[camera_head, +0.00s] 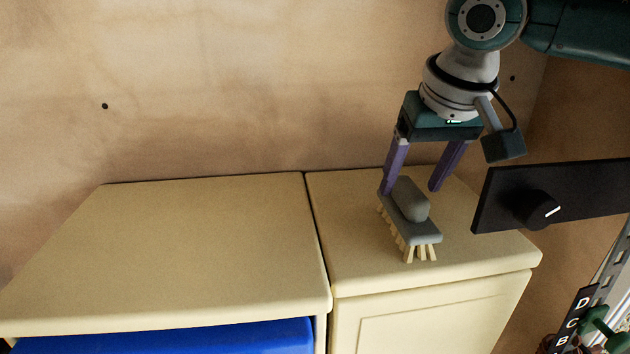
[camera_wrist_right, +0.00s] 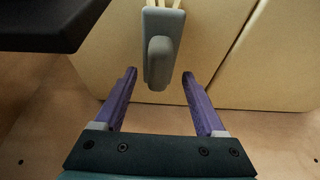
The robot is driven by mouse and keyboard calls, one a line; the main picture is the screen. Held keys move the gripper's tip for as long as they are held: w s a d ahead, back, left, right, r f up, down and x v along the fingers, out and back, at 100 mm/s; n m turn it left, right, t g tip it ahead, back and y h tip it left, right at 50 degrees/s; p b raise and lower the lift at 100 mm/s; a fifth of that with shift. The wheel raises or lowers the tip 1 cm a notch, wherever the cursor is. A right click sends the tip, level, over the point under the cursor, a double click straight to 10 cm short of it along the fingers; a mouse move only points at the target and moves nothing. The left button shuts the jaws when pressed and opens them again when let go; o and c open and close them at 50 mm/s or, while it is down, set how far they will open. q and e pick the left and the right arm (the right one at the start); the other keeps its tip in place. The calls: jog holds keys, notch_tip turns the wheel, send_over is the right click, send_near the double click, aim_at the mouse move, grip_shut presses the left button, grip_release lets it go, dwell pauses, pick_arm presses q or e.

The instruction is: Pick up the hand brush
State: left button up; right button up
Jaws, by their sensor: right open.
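The hand brush (camera_head: 411,212) has a grey body with a raised rounded grip and pale bristles. It sits on top of the right cream cabinet (camera_head: 480,255), bristles down, near the seam between the two cabinets. My right gripper (camera_head: 410,191) is open, with its purple fingers pointing down at the back end of the brush. In the right wrist view the brush (camera_wrist_right: 160,48) lies ahead of and between the fingertips of the gripper (camera_wrist_right: 159,72), apart from both. My left gripper is not in view.
A black panel with a knob (camera_head: 541,208) juts in at the right, close to the brush. The left cabinet top (camera_head: 180,250) is bare. A blue surface (camera_head: 180,338) shows below its front edge. A wooden wall (camera_head: 240,90) stands behind.

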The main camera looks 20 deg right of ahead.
jog(key=shift+x, duration=1.3)
jog(key=shift+c, duration=0.3)
grip_shut()
